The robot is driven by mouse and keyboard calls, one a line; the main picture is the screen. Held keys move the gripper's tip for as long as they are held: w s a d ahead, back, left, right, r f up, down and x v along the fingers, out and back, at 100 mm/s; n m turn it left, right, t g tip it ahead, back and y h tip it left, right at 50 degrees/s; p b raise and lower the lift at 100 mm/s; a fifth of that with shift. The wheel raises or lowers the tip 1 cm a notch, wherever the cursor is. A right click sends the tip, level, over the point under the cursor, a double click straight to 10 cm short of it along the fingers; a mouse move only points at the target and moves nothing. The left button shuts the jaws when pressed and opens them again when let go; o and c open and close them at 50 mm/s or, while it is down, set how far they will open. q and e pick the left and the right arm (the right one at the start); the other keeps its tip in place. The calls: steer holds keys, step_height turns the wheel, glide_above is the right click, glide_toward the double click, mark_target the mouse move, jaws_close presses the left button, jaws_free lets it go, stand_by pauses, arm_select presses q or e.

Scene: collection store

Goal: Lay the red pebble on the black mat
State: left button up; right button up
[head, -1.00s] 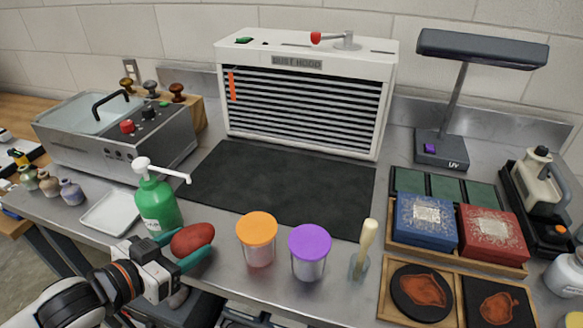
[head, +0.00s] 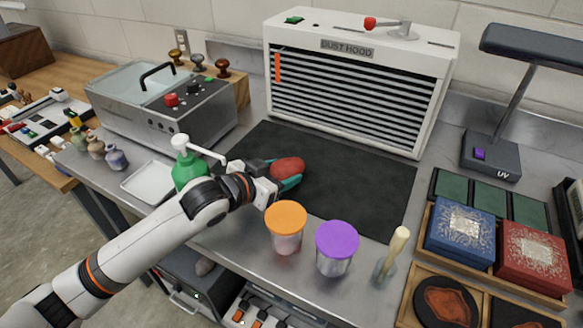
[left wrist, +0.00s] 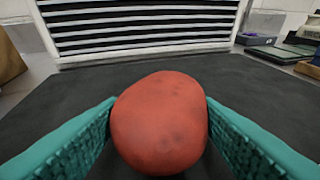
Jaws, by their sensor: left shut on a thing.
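The red pebble (head: 287,169) is between the teal fingers of my left gripper (head: 286,183), which is shut on it. In the left wrist view the pebble (left wrist: 160,124) fills the middle, with a teal finger pressed to each side. The black mat (head: 352,190) lies flat on the steel bench in front of the dust hood. The pebble is over the left part of the mat; whether it touches the mat I cannot tell. My left arm hides part of the mat's left front edge. My right gripper is not in view.
The green pump bottle (head: 187,172) stands close beside my left gripper. The orange-lidded jar (head: 286,228) and purple-lidded jar (head: 336,248) stand in front of the mat. The dust hood (head: 362,75) rises behind it. Most of the mat is bare.

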mark_target(282, 168)
arm_select(q)
steer(key=shift+w+d+r, duration=0.2)
steer(key=shift+w+d, duration=0.75)
steer(key=shift+w, duration=0.25)
steer(key=shift+w+d+f, duration=0.15)
steer(key=shift+w+f, duration=0.05)
steer(key=shift+f, duration=0.25)
steer(key=shift+w+d+f, duration=0.1)
steer(key=shift+w+f, duration=0.05)
steer(key=shift+f, duration=0.25)
steer(key=shift+s+a, duration=0.1)
steer(key=shift+f, duration=0.1)
